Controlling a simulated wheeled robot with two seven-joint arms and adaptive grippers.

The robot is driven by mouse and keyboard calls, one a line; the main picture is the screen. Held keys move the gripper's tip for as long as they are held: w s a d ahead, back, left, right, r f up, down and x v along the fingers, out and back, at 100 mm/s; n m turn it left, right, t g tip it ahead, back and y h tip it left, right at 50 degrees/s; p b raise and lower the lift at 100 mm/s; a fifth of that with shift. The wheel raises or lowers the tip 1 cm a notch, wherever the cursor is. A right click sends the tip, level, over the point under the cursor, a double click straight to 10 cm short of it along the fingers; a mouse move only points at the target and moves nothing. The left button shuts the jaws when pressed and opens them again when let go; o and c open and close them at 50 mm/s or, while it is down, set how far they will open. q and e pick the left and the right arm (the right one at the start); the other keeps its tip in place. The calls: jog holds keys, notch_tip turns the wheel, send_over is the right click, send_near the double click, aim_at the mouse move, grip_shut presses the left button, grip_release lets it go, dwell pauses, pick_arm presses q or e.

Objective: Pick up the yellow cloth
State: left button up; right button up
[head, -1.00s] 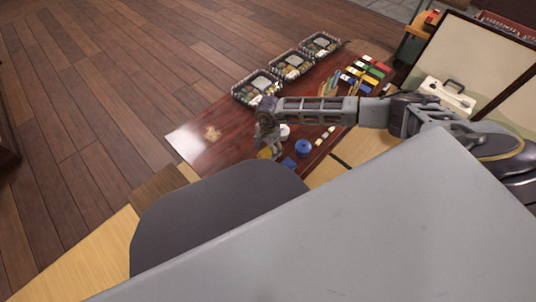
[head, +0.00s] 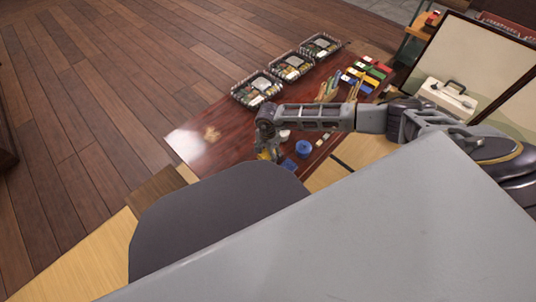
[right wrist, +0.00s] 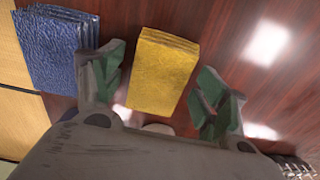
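The yellow cloth (right wrist: 163,72) is a folded stack lying on the dark red wooden table. In the right wrist view it sits between the two spread green-padded fingers of my right gripper (right wrist: 158,92), with gaps on both sides. In the head view only a bit of the yellow cloth (head: 263,154) shows beside my right gripper (head: 270,150), which points down at the table. The right gripper is open and empty. My left gripper is not in view.
A folded blue cloth (right wrist: 58,52) lies left of the yellow one in the wrist view. Several bento trays (head: 257,90) line the table's far side. A bare, shiny table area (head: 205,140) is at the left.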

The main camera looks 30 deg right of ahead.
jog(key=c, duration=0.7)
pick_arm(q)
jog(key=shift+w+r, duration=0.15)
pick_arm(e)
jog(key=shift+c, duration=0.2)
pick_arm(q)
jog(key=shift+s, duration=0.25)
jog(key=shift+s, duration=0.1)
pick_arm(e)
jog(key=shift+r, duration=0.15)
jog(key=shift+r, duration=0.25)
jog(key=shift+r+p, duration=0.5)
jog(key=shift+r, duration=0.15)
notch_tip(320, 180, up, 7)
jog(key=p, duration=0.2)
jog(key=shift+p, duration=0.4)
jog(key=shift+r, duration=0.5)
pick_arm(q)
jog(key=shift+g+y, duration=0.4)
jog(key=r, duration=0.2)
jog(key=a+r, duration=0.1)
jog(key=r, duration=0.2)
